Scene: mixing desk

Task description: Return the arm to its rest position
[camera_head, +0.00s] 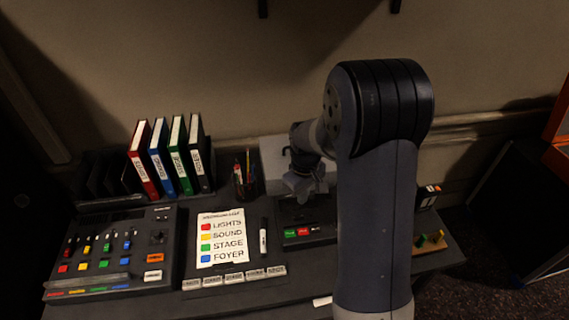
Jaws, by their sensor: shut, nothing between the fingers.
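My arm rises in front of the right part of the desk, and its upper link and dark elbow joint fill the centre right of the head view. The wrist bends down behind it. My gripper (300,190) shows small and partly hidden over the back of the desk, left of the upper link. It is shut and empty, above a dark unit (292,214) with green and red buttons. I cannot tell how far it is above that unit.
The desk holds a mixer (110,262), a colour-key card (222,238), a marker (263,236), a pen cup (244,183) and several binders (143,160). A pale box (272,160) stands behind my gripper. A wooden board (430,242) with coloured knobs lies at right.

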